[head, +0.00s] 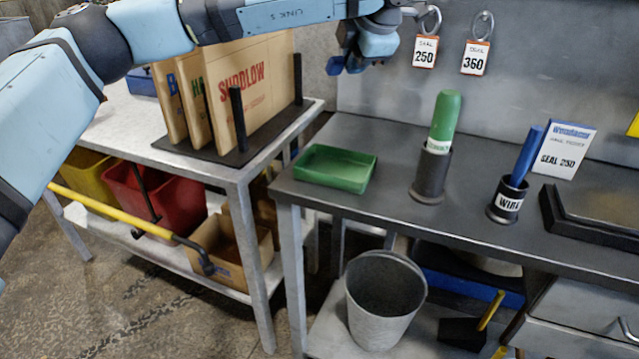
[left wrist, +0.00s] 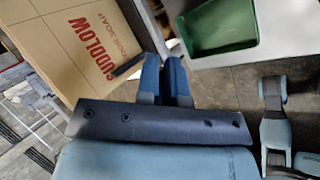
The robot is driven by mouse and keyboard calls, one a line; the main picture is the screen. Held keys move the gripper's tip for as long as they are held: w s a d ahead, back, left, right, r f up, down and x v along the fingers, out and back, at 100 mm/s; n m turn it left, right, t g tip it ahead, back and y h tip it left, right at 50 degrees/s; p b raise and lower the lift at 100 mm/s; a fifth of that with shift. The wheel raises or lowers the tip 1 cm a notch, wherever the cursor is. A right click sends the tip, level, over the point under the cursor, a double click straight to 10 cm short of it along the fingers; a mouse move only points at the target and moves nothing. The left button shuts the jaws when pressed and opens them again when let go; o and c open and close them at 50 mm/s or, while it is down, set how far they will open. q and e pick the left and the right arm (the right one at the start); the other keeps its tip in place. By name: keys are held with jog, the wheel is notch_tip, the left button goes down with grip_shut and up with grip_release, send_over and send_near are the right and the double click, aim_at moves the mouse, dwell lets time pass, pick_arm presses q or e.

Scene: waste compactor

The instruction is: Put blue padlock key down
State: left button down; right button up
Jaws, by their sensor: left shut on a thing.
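My left gripper (head: 352,62) hangs over the gap between the two tables, to the left of the hanging tags. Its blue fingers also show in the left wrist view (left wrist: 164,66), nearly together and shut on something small. What they hold is mostly hidden between them, so I cannot make out the shape of the blue padlock key. A shallow green tray (head: 336,167) lies empty on the left end of the grey bench (head: 390,205), below the gripper and apart from it. The tray also shows at the top of the left wrist view (left wrist: 222,28). My right gripper is not in view.

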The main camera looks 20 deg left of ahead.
pick_arm(q)
jog(key=f, duration=0.1)
jog(key=b, duration=0.4)
send_over(342, 166)
jog(key=s+d, duration=0.2)
jog(key=f, duration=1.2)
jog(key=shift+w+a+f, duration=0.25)
jog(key=shift+f, duration=0.1)
notch_tip(342, 166, down, 6)
jog(key=shift+f+b, duration=0.15)
jog(key=shift+b, duration=0.45)
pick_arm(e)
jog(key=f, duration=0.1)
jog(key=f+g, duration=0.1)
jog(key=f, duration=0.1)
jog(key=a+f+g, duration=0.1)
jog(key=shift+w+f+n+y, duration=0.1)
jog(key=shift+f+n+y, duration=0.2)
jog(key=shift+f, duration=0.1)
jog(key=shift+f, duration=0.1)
